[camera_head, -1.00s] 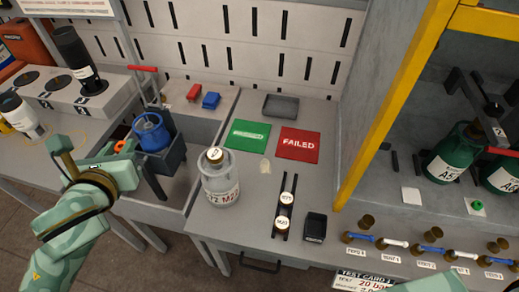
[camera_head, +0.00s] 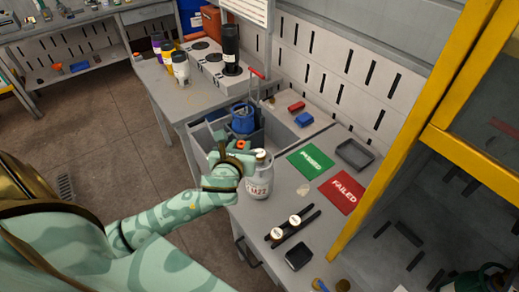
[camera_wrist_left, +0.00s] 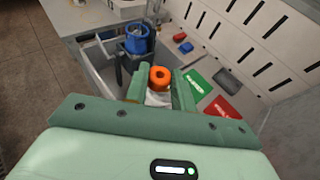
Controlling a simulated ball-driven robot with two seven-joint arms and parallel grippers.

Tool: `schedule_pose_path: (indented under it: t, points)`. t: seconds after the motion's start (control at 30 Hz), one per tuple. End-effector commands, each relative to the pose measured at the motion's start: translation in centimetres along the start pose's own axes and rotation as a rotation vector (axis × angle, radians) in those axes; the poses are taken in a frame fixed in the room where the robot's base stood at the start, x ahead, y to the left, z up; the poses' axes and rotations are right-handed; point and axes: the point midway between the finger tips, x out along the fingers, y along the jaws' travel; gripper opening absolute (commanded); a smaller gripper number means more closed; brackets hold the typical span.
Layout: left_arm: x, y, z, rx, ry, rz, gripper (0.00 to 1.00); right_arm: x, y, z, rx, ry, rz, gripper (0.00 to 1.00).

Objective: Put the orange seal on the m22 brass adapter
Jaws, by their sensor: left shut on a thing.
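The orange seal (camera_wrist_left: 160,75) is a small ring held between the two green fingers of my left gripper (camera_wrist_left: 160,88), which is shut on it. In the head view the seal (camera_head: 240,144) shows just above the left gripper (camera_head: 243,154). A pale grey cylinder (camera_head: 260,185) with an M22 label stands upright on the bench. Its brass adapter (camera_head: 262,155) is on top, immediately right of the gripper. The seal looks apart from the adapter; the exact gap cannot be told. In the wrist view a pale shape behind the seal is mostly hidden. My right gripper is not in view.
A blue cylinder (camera_head: 242,118) stands in a grey bin behind the gripper. Green (camera_head: 311,162) and red FAILED (camera_head: 342,194) mats lie to the right. A black rack (camera_head: 292,227) with two white-topped pieces is in front. A yellow frame (camera_head: 400,130) rises at right.

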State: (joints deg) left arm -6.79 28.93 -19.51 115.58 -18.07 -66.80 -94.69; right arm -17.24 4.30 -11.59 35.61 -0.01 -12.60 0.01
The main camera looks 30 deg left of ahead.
Motion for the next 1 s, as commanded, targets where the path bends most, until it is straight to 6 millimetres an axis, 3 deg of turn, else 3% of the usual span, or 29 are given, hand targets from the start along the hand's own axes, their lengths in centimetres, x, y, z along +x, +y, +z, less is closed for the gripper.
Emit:
schedule_pose_path:
  t: [0.03,0.17,0.2,0.4,0.6,0.8,1.0]
  points:
    - [1.8,-0.6,-0.3,-0.002,-0.002,0.002,0.04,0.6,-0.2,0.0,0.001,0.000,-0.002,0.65]
    - [5.7,-2.0,-0.8,-0.002,0.000,0.000,0.04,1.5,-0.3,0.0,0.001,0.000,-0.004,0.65]
    - [6.7,-2.2,-1.9,0.000,0.003,0.001,0.04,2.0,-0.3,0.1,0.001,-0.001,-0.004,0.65]
    - [10.1,-3.2,-4.0,-0.001,0.002,-0.002,0.04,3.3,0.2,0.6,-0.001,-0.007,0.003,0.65]
    - [11.4,-3.6,-4.7,-0.001,0.001,-0.002,0.04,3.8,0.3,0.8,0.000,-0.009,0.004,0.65]
    - [12.4,-3.6,-7.5,0.001,0.004,-0.002,0.04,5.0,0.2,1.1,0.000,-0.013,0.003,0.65]
    - [12.4,-3.6,-7.4,0.001,0.001,-0.002,0.04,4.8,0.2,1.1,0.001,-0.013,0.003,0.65]
